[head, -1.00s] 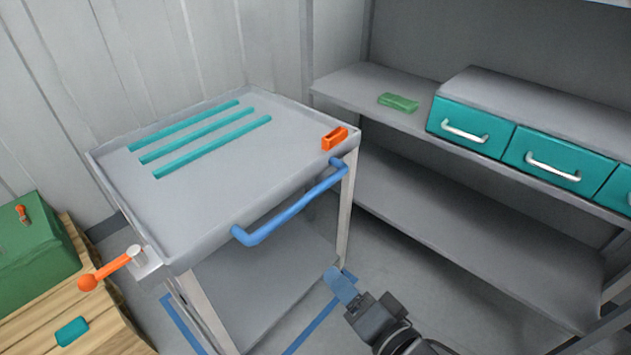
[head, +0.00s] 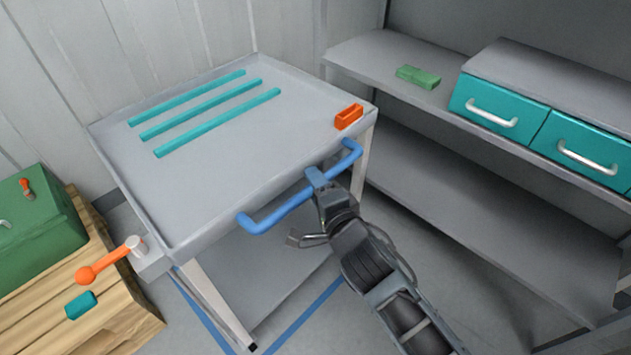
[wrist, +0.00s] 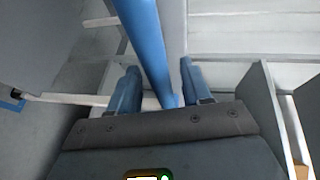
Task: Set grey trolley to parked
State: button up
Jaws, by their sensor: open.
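The grey trolley (head: 215,165) stands left of centre in the head view, with three teal strips on its top. Its blue handle (head: 268,217) runs along the near right side. An orange-knobbed lever (head: 110,262) sticks out from its near left corner. Blue lines (head: 312,318) on the floor run around the trolley's feet; one near foot is at a line. My gripper (head: 308,207) is open at the handle's middle. In the wrist view the blue handle (wrist: 148,45) passes between the two blue fingers of my gripper (wrist: 158,85). I cannot tell whether they touch it.
An orange block (head: 349,116) sits on the trolley's right corner. Grey shelving (head: 375,60) with teal drawers (head: 497,112) and a green block (head: 418,77) stands to the right. A green box (head: 35,235) and a teal piece (head: 81,305) rest on a wooden crate (head: 120,322) at left.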

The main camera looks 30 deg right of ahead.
jog(key=shift+w, duration=0.3)
jog(key=shift+c, duration=0.5)
jog(key=shift+f, duration=0.1)
grip_shut()
